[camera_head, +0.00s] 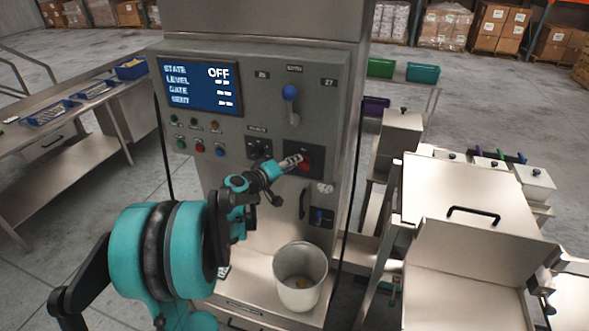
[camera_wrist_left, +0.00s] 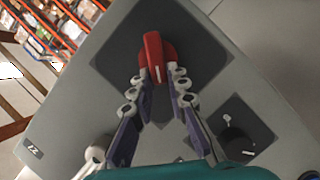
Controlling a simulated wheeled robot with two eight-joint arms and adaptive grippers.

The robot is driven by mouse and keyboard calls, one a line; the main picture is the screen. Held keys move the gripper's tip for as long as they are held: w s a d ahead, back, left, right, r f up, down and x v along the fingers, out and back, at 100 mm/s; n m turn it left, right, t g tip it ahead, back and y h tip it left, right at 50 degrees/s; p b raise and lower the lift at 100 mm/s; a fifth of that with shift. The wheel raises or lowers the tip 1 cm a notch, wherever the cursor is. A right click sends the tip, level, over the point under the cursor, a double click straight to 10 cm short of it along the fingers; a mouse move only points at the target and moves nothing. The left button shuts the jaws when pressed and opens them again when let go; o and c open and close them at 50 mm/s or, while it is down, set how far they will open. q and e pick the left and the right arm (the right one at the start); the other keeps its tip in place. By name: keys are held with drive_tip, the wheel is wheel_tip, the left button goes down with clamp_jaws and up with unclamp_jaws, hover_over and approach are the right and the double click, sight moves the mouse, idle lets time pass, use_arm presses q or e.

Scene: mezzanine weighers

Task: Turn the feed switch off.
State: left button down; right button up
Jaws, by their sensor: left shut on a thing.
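A red rotary switch (camera_head: 305,163) sits on a dark square plate on the front panel of a grey weighing machine (camera_head: 220,45). In the left wrist view the red switch (camera_wrist_left: 153,52) has a raised grip with a white mark. My left gripper (camera_head: 293,161) reaches the switch from the left, and its fingers (camera_wrist_left: 160,82) are shut on the grip's two sides. The display (camera_head: 200,84) shows STATE OFF at the top; its smaller lines are hard to read. My right gripper is in neither view.
A black knob (camera_wrist_left: 238,143) is close beside the fingers. The panel also has a blue-balled lever (camera_head: 290,94) and several small buttons. A pale bucket (camera_head: 300,284) stands on the ledge below. Steel tables stand left and right.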

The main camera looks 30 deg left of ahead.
use_arm(q)
drive_tip(key=shift+a+f+n+t+h+b, duration=0.1)
drive_tip(key=shift+f+n+t+h+b, duration=0.25)
drive_tip(key=shift+n+b, duration=0.65)
drive_tip(key=shift+a+f+n+t+h+b, duration=0.15)
drive_tip(key=shift+n+t+b, duration=0.3)
drive_tip(key=shift+n+b, duration=0.55)
drive_tip(key=shift+a+f+n+t+h+b, duration=0.15)
drive_tip(key=shift+f+n+t+b, duration=0.25)
drive_tip(key=shift+n+b, duration=0.6)
drive_tip(key=shift+d, duration=0.1)
drive_tip(key=shift+r, duration=0.1)
drive_tip(key=c, duration=1.5)
unclamp_jaws()
drive_tip(key=shift+s, duration=0.1)
drive_tip(key=s, duration=0.4)
drive_tip(key=s+a, duration=0.1)
drive_tip(key=s, duration=0.6)
drive_tip(key=shift+s+a, duration=0.4)
